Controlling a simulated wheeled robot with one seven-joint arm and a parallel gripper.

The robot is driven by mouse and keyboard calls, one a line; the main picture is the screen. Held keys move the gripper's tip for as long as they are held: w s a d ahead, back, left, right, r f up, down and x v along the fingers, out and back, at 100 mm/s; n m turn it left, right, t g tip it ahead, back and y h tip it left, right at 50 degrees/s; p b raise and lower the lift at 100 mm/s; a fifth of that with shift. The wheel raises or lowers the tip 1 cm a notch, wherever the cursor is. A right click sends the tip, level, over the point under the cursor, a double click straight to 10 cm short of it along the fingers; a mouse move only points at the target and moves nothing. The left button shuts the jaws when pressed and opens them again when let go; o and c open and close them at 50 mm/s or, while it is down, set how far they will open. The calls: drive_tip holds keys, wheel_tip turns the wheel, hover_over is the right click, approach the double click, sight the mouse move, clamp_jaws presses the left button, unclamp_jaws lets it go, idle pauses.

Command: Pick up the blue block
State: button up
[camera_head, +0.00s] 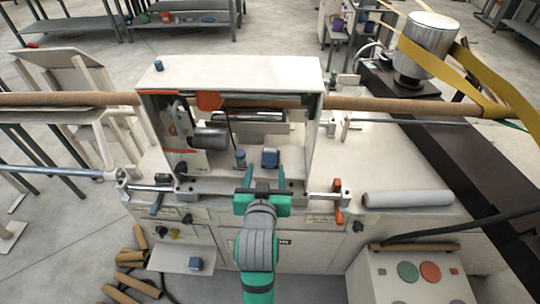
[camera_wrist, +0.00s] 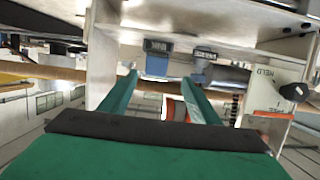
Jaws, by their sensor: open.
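A blue block (camera_head: 270,157) stands inside the opening of the white winding machine (camera_head: 235,73). In the wrist view the blue block (camera_wrist: 157,62) shows beyond and between my fingertips, a little left of centre. My gripper (camera_head: 264,172) is open at the front of the opening, just on the near side of the block. Its green fingers (camera_wrist: 160,79) are apart with nothing between them. I cannot tell the exact gap to the block. A smaller dark blue piece (camera_head: 241,158) stands left of the block. It shows to the right in the wrist view (camera_wrist: 203,66).
A long brown tube (camera_head: 400,105) runs across through the machine. The side walls and top frame the opening closely. Another small blue item (camera_head: 159,65) is on the machine's top, and one (camera_head: 196,263) on a low shelf. A grey roll (camera_head: 408,199) lies at the right.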

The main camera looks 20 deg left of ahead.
sight(270, 158)
drive_tip(key=x, duration=0.4)
drive_tip(key=shift+w+a, duration=0.1)
drive_tip(key=shift+w, duration=0.2)
drive_tip(key=shift+d+f+x, duration=0.1)
drive_tip(key=shift+d+x, duration=0.1)
drive_tip(key=shift+x, duration=1.3)
drive_tip(key=shift+d+f+x, duration=0.1)
drive_tip(key=shift+d+x, duration=0.05)
drive_tip(key=shift+x, duration=1.35)
drive_tip(key=c, duration=1.3)
drive_tip(key=shift+r, duration=0.1)
